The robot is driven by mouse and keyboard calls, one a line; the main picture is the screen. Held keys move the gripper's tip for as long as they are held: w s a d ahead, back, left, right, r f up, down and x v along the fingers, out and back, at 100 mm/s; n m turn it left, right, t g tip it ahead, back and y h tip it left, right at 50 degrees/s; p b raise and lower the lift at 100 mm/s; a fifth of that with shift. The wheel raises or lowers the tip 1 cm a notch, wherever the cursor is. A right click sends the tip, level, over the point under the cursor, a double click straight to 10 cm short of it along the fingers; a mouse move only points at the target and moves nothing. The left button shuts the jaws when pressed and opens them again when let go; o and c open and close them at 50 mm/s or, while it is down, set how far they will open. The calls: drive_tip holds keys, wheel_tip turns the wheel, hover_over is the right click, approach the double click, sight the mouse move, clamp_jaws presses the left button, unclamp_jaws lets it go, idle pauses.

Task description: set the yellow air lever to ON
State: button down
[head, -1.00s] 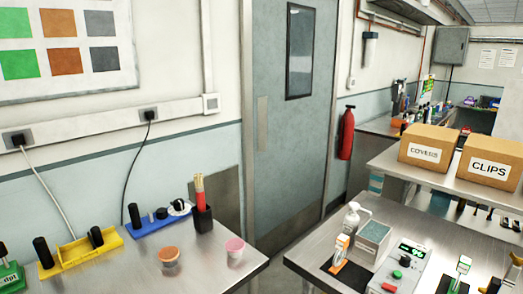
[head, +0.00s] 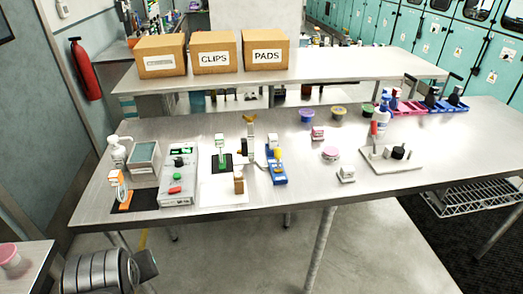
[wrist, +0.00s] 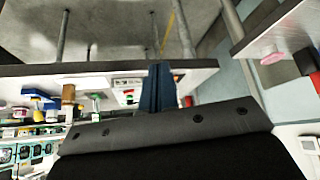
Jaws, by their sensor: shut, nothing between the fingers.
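A blue unit (head: 275,176) with a small yellow lever (head: 277,154) stands near the middle of the steel bench. A yellow wing-shaped piece (head: 250,118) sits on top of a post just left of it. I cannot read any ON or OFF mark, so I cannot tell which yellow part is the air lever or its setting. In the wrist view my gripper's dark blue fingers (wrist: 157,88) are together and hold nothing. They appear apart from the bench items. The fingers are not visible in the head view.
The steel bench (head: 230,200) also carries a grey control box (head: 178,182), an orange-handled stand (head: 121,190), small tubs and a plate with a red lever (head: 375,129). Labelled boxes (head: 213,53) stand on the shelf behind. The floor in front is clear.

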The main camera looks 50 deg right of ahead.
drive_tip(key=w+d+r+n+t+h, duration=0.1)
drive_tip(key=w+d+n+h, duration=0.15)
drive_tip(key=d, duration=0.35)
drive_tip(key=w+d+r+n+h, duration=0.1)
drive_tip(key=w+d+r, duration=0.1)
drive_tip(key=w+d, duration=0.35)
drive_tip(key=w+d+r+n+t+h, duration=0.1)
drive_tip(key=w+d+n+h, duration=0.1)
drive_tip(key=d, duration=0.6)
drive_tip(key=n+g+h, duration=0.3)
drive_tip(key=g+h, duration=0.3)
approach(278, 155)
drive_tip(key=shift+w, duration=1.75)
drive_tip(key=shift+a+r, duration=0.15)
drive_tip(key=shift+a, duration=0.3)
drive_tip(key=x, duration=1)
drive_tip(key=shift+s, duration=0.1)
